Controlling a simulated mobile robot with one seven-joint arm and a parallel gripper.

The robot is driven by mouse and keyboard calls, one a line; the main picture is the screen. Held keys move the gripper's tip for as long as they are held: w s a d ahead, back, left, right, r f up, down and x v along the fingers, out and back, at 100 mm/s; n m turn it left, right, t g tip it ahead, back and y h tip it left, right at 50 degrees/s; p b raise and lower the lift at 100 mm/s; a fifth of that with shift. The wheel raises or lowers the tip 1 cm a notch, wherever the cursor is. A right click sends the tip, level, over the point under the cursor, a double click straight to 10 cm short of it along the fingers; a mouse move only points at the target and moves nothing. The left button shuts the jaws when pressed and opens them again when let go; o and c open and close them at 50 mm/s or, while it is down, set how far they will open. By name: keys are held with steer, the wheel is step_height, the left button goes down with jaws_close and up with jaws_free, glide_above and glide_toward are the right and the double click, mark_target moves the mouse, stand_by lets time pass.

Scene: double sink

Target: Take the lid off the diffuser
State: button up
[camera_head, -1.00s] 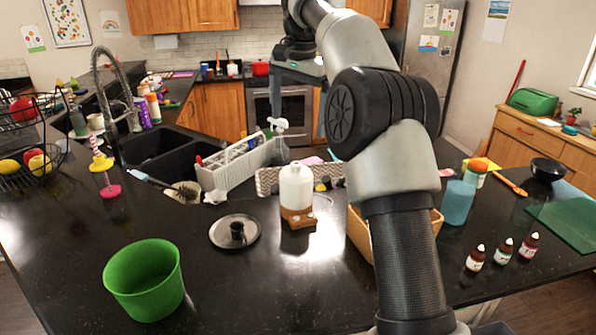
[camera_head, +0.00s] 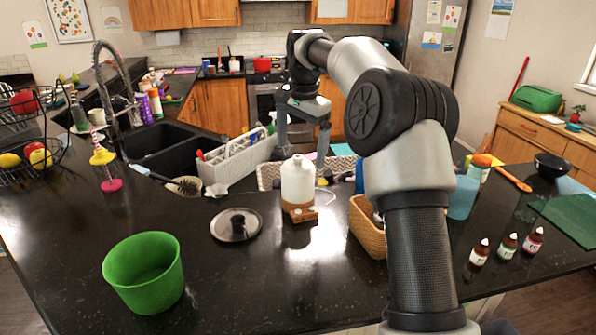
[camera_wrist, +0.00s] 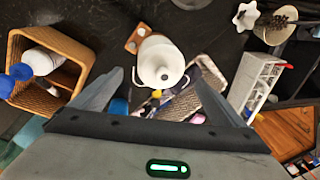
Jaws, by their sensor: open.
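The diffuser (camera_head: 297,186) is a white bottle-shaped body with a narrower top on a wooden base (camera_head: 300,213), upright on the dark counter. In the wrist view the diffuser (camera_wrist: 160,60) shows from above, its white top beyond and between the fingers. My gripper (camera_head: 304,150) is open and empty, above and behind the diffuser in the head view, apart from it. The fingers also show in the wrist view (camera_wrist: 165,88). A seam between lid and body is hard to make out.
A wicker basket (camera_head: 366,235) stands close on the right, a white caddy (camera_head: 235,165) behind left. A green bowl (camera_head: 144,272) is at front left. Small bottles (camera_head: 507,246) stand far right.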

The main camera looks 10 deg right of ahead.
mark_target(300, 157)
steer(key=f, duration=0.4)
steer(key=shift+w+a+f, duration=0.1)
steer(key=shift+w+f, duration=0.2)
steer(key=shift+w, duration=0.1)
steer(key=shift+c, duration=0.2)
steer(key=c, duration=1.1)
steer(key=shift+r, duration=0.15)
